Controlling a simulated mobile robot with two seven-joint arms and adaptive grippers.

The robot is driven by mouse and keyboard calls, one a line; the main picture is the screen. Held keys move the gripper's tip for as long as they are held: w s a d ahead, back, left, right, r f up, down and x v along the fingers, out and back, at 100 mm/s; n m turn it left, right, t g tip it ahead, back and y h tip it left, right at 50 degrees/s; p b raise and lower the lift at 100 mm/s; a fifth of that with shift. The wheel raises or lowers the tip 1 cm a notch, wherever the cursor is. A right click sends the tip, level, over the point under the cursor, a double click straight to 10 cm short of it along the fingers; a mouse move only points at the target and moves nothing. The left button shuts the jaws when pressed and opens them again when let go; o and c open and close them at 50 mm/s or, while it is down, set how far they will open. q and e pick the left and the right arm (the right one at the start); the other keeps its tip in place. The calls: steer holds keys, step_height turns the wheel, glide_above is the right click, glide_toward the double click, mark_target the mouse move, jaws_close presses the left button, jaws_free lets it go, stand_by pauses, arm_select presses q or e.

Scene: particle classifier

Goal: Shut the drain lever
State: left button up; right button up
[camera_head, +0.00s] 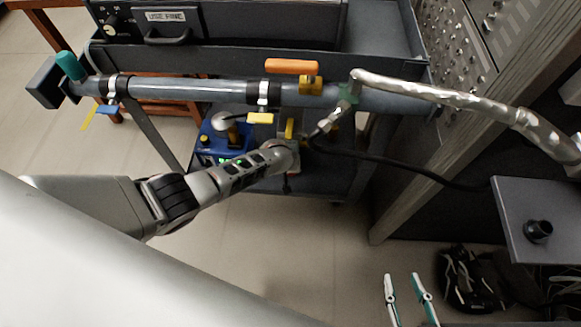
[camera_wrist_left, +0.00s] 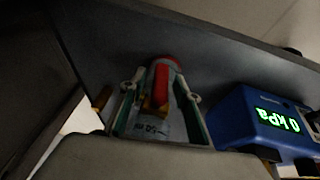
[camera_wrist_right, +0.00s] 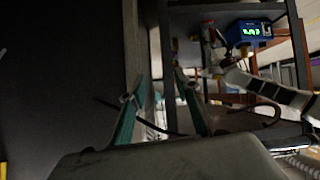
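A grey fitting (camera_wrist_left: 138,122) with a red part (camera_wrist_left: 165,72) and a yellow part (camera_wrist_left: 153,104) stands between the fingers of my left gripper (camera_wrist_left: 160,82). The fingers are apart on either side of it; contact is not clear. In the head view my left arm reaches under the pipe, and its fingertips are hidden. Yellow levers (camera_head: 260,118) (camera_head: 289,128) and an orange handle (camera_head: 292,66) show at the pipe. I cannot tell for sure which is the drain lever. My right gripper (camera_head: 405,278) is open and empty at the lower right.
A grey pipe (camera_head: 185,90) runs across the dark cart (camera_head: 325,180). A blue gauge (camera_wrist_left: 240,125) reading 0 kPa stands beside the fitting. A foil-wrapped hose (camera_head: 455,97) and a black cable (camera_head: 400,170) run right. A dark plate (camera_head: 510,205) is at the right.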

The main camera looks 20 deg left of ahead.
arm_select(q)
jaws_close()
